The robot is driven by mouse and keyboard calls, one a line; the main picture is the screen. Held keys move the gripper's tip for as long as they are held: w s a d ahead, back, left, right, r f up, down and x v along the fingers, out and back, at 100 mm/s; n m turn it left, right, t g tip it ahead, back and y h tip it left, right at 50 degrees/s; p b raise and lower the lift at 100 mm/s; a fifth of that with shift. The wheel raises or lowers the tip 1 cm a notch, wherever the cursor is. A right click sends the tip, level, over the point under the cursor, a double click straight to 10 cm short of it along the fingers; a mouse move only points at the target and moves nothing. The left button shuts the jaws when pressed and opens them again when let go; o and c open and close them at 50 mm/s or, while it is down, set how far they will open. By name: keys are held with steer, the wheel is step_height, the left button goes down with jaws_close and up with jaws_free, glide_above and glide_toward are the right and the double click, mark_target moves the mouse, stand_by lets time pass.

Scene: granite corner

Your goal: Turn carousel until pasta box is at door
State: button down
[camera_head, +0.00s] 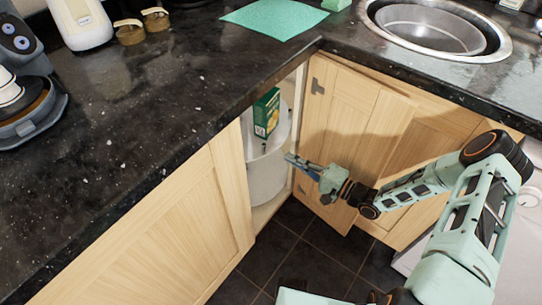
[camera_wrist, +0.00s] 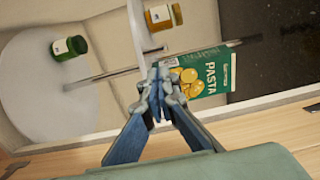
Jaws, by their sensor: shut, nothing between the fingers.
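The green pasta box (camera_head: 267,113) stands on the white carousel (camera_head: 266,178) inside the open corner cabinet. In the wrist view the pasta box (camera_wrist: 201,75) lies just right of my fingertips, its PASTA label facing the camera. The carousel (camera_wrist: 30,90) shows there as a round white tray with a low rim and a central metal pole. My gripper (camera_head: 290,158) is at the cabinet opening, in front of the carousel and below the box. In the wrist view its fingers (camera_wrist: 160,80) are shut and empty; whether they touch the carousel or box I cannot tell.
The open cabinet door (camera_head: 350,125) is right of the opening, behind my arm. The dark worktop (camera_head: 150,120) overhangs the cabinet. A sink (camera_head: 437,30) is at upper right.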

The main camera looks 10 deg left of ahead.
mark_target(246, 159)
steer(key=shift+p+x, duration=1.1)
steer(key=shift+x, duration=3.75)
steer(key=s+a+p, duration=0.1)
steer(key=p, duration=0.1)
steer(key=s+a+t+p, duration=0.1)
steer(key=p, duration=0.1)
steer(key=shift+r+m, duration=0.25)
steer(key=shift+m, duration=0.15)
steer(key=shift+s+a+f+m+t+h+p, duration=0.1)
steer(key=shift+s+a+m+t+h+p, duration=0.45)
steer(key=shift+s+a, duration=0.55)
steer(key=shift+s+a+m+t+h+p, duration=0.2)
steer(key=shift+a+t+p, duration=0.1)
steer(key=shift+a, duration=0.25)
steer(key=shift+s+a+m+t+h+p, duration=0.15)
steer(key=shift+s+a+t, duration=0.1)
steer(key=shift+a, duration=0.3)
steer(key=shift+f, duration=0.1)
steer(key=w+b+v, duration=0.1)
steer(key=v, duration=0.8)
steer(key=shift+s+d+b, duration=0.2)
steer(key=shift+d+b, duration=0.1)
steer(key=shift+d, duration=0.35)
steer(key=shift+f, duration=0.1)
